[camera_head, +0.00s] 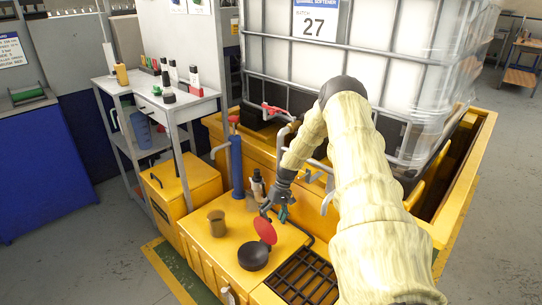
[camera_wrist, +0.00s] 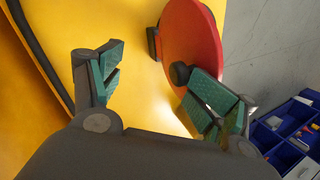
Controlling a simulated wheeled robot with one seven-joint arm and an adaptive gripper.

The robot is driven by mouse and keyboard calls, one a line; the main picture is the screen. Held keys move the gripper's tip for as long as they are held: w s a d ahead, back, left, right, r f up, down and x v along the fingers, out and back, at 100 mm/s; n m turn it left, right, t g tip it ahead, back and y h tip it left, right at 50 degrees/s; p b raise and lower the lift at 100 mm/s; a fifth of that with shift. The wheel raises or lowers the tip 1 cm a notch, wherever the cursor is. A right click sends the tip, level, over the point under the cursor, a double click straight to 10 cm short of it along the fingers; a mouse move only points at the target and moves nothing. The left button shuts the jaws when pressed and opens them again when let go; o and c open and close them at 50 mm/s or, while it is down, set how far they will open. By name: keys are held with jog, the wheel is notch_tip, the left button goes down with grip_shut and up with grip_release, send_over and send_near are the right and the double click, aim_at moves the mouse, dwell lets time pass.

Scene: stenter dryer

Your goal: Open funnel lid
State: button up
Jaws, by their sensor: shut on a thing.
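The round red funnel lid (camera_head: 265,230) stands tilted up at the edge of the black funnel (camera_head: 253,257), on the yellow cabinet top. The funnel's mouth is uncovered. My gripper (camera_head: 282,209) is just behind and right of the lid. In the wrist view the red lid (camera_wrist: 192,50) shows its face and a dark knob at the right finger of my gripper (camera_wrist: 155,83).
A brown cup (camera_head: 217,223) and a blue cylinder (camera_head: 236,165) with a red top stand left of my gripper. A dark grating (camera_head: 303,278) lies right of the funnel. A caged white tank (camera_head: 340,60) stands behind. A blue bin (camera_wrist: 295,135) shows at the wrist view's right.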

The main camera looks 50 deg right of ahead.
jog(key=shift+s+d+r, duration=0.1)
jog(key=shift+s+r, duration=0.1)
jog(key=shift+s, duration=0.35)
jog(key=shift+c, duration=0.9)
jog(key=shift+w+r, duration=0.2)
jog(key=shift+r, duration=1.4)
jog(key=shift+w+r, duration=0.15)
jog(key=shift+r, duration=1.4)
jog(key=shift+w+r, duration=0.2)
jog(key=shift+r, duration=1.4)
jog(key=shift+c, duration=0.6)
jog(key=shift+r, duration=0.1)
